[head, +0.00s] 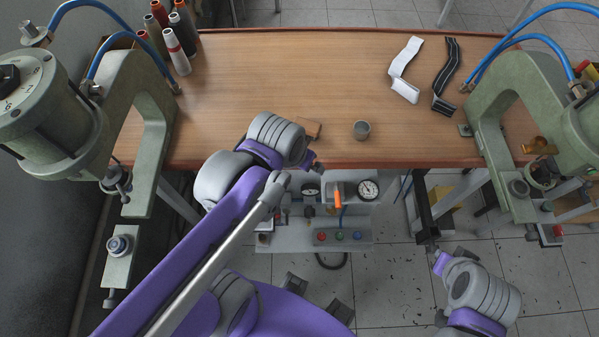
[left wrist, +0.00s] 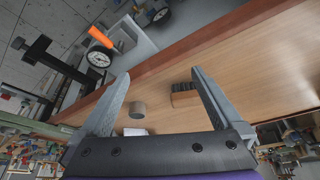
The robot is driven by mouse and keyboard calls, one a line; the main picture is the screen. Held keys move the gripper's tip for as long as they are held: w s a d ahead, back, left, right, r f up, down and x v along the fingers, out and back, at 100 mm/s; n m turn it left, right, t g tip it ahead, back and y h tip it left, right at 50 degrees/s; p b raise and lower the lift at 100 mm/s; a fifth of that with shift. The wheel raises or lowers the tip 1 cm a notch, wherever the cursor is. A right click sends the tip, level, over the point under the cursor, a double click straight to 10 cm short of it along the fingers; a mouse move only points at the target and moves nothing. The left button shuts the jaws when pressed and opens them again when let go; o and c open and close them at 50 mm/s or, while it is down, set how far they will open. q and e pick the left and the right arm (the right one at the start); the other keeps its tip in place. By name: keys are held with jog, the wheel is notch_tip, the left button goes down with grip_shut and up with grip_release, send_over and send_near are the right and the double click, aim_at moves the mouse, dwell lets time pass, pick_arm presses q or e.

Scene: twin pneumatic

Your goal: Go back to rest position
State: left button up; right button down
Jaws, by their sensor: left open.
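My left gripper (left wrist: 160,74) is open in the left wrist view, with its two grey fingers spread wide and nothing between them. In the head view my left arm reaches up to the table's front edge, and its wrist hides most of that gripper. My right arm is low on the right in the head view. Its dark gripper end (head: 430,246) is in front of the table, by a black frame-like part, and its jaws are not clear.
The wooden table (head: 280,80) carries a small grey cup (head: 361,130), a brown block (head: 310,127), and white (head: 404,70) and black (head: 447,72) strips. Green presses stand left (head: 150,120) and right (head: 490,125). A gauge panel (head: 340,240) sits below the front edge.

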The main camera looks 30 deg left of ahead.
pick_arm(q)
jog(key=shift+t, duration=0.6)
jog(key=s+f, duration=0.1)
jog(key=s+d+f, duration=0.1)
jog(key=f, duration=0.1)
jog(key=shift+s, duration=0.3)
dwell(0.5)
